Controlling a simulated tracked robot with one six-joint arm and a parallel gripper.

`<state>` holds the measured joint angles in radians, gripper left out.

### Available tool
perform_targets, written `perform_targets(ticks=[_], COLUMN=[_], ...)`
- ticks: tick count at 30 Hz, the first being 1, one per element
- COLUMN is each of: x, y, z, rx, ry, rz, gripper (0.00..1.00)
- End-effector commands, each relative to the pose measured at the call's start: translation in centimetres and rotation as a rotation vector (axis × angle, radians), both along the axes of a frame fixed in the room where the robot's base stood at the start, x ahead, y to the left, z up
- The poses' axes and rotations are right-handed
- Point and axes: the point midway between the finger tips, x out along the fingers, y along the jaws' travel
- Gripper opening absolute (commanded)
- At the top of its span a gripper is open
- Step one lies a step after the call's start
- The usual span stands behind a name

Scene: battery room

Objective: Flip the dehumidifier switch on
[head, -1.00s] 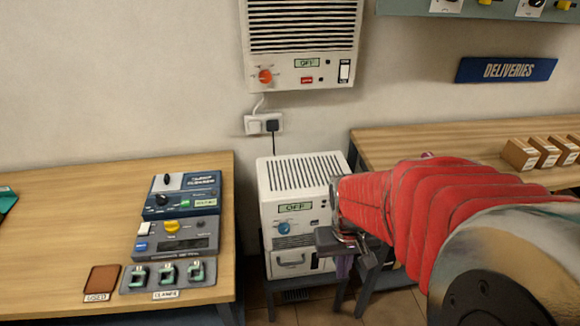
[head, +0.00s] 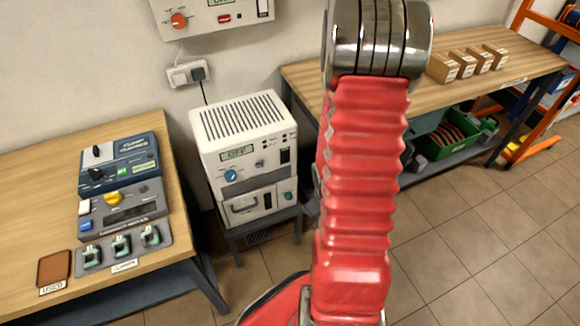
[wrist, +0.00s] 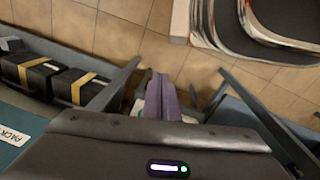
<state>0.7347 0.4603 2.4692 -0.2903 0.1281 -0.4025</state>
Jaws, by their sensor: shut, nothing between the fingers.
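A white floor unit (head: 238,122), which looks like the dehumidifier, stands on a low dark stand. Its top is slotted, its display (head: 238,152) reads OFF, and its front has a blue knob (head: 230,176) and a dark rocker switch (head: 286,156). A drawer-like lower section with a handle (head: 244,209) is below. My gripper (wrist: 162,98) shows in the wrist view with its purplish fingers shut, nothing between them, over the floor. In the head view my gripper is hidden, and my red arm stands to the right of the unit. The unit does not clearly show in the wrist view.
A second white unit with an orange knob (head: 179,20) hangs on the wall above. A wooden table (head: 40,170) with control boxes is at left. A workbench (head: 300,80) with cartons is behind my arm. Black boxes with yellow bands (wrist: 75,85) are at left in the wrist view.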

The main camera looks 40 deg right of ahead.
Motion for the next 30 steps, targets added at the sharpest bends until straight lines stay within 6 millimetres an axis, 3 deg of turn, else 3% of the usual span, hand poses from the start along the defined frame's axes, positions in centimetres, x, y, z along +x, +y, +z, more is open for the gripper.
perform_targets(ticks=[6, 18, 24, 30], x=[-0.6, -0.1, 1.1, 3.1], y=[-1.0, -1.0, -0.3, 0.3], z=[-4.7, -11.6, -13.5, -13.7], rx=[-0.002, -0.058, -0.138, -0.27], ry=[-0.056, -0.247, -0.387, -0.534], rz=[0.119, 0.386, 0.536, 0.681], gripper=[0.0, 0.0, 0.0, 0.0])
